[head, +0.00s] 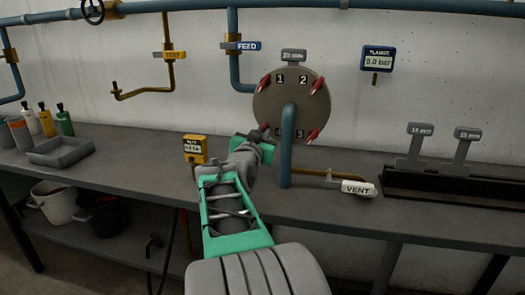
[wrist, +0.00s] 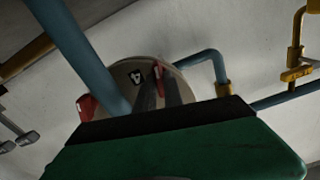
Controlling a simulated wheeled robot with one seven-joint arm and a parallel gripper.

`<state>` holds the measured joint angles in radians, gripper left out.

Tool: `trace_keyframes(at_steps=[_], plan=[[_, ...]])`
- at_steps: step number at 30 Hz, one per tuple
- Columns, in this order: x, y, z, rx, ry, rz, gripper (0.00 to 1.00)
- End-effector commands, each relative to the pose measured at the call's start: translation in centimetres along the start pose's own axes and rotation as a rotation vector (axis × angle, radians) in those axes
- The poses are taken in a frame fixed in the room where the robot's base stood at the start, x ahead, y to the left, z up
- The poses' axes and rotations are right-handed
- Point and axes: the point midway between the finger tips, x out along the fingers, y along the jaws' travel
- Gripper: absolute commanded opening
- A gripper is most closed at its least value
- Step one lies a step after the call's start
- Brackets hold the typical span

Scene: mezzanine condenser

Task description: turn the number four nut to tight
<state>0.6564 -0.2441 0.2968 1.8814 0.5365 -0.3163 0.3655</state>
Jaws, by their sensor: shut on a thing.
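The round grey-brown flange (head: 291,104) is on a blue pipe against the wall, with numbers 1 to 4 and red nuts near its rim. The number four nut is at its lower left, mostly hidden by my gripper (head: 264,131) in the head view. In the wrist view, a red nut (wrist: 158,72) shows beside the label 4 (wrist: 137,77), at the tips of my dark fingers (wrist: 164,88). My gripper is shut on this nut. Another red nut (wrist: 86,107) shows at the left of the flange, apart from my fingers.
A blue pipe (head: 287,150) runs down in front of the flange. The flange gauge (head: 378,59) reads 0.0 bar. A yellow meter (head: 195,150) stands left of my arm. A vent handle (head: 358,188) and a dark rack (head: 440,186) with two grey tools are at right.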

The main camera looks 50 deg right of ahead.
Motion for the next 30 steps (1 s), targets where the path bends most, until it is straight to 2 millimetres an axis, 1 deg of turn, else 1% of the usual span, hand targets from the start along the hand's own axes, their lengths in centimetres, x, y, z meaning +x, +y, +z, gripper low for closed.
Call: trace_keyframes(at_steps=[1, 6, 13, 21, 30], plan=[[-0.01, 0.14, 0.88, 0.041, 0.001, -0.001, 0.00], [-0.01, 0.12, 0.65, 0.171, 0.001, -0.001, 0.00], [0.01, 0.08, 0.42, 0.292, -0.001, 0.000, 0.00], [0.02, 0.03, 0.19, 0.351, -0.002, 0.000, 0.00], [0.03, 0.00, 0.09, 0.358, -0.002, 0.000, 0.00]])
